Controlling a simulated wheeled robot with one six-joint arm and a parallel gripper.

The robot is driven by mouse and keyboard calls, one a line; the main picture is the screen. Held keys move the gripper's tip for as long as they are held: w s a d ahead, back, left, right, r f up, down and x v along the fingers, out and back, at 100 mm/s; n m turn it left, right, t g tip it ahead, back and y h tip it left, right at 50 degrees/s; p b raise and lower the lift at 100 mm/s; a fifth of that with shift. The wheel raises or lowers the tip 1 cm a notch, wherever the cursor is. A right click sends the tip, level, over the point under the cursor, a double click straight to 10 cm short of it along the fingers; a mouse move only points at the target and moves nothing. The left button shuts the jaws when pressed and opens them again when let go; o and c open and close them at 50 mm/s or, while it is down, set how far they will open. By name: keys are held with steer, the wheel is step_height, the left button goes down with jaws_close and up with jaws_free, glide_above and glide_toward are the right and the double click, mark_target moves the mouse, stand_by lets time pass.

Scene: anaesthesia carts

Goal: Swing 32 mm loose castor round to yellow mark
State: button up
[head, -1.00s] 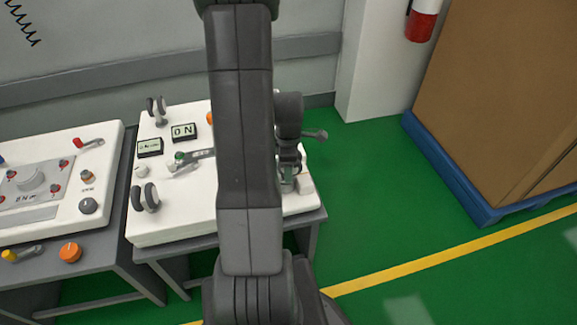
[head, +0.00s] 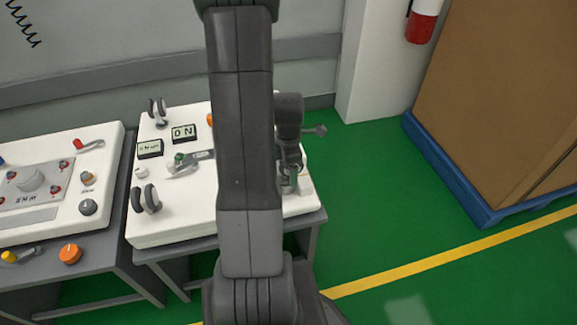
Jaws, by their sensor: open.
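A white panel (head: 180,230) lies on a grey stand. Two grey twin-wheel castors stand up from its left part, one at the back (head: 157,112) and one at the front (head: 145,199). I cannot tell which castor is the loose 32 mm one, and another may be hidden behind my arm. I see no yellow mark on the panel. My gripper (head: 291,178) is open, pointing down over the panel's right edge, small and partly hidden by my arm. A small greyish part shows by its fingertips; I cannot tell whether they touch it.
Two dark-framed displays (head: 184,133), (head: 150,148), a grey lever (head: 190,161) and an orange knob (head: 210,119) sit on the panel. A second panel (head: 70,215) with knobs stands at left. A cardboard box on a blue pallet (head: 440,165) stands at right; green floor between is clear.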

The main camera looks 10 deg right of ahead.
step_height(320, 180, up, 14)
steer(key=p, duration=0.2)
steer(key=shift+f+p, duration=0.15)
steer(key=shift+p, duration=0.2)
steer(key=shift+f, duration=0.15)
step_height(320, 180, down, 13)
steer(key=b, duration=0.3)
steer(key=shift+f, duration=0.4)
steer(key=shift+s+r+m, duration=0.1)
steer(key=shift+m, duration=0.8)
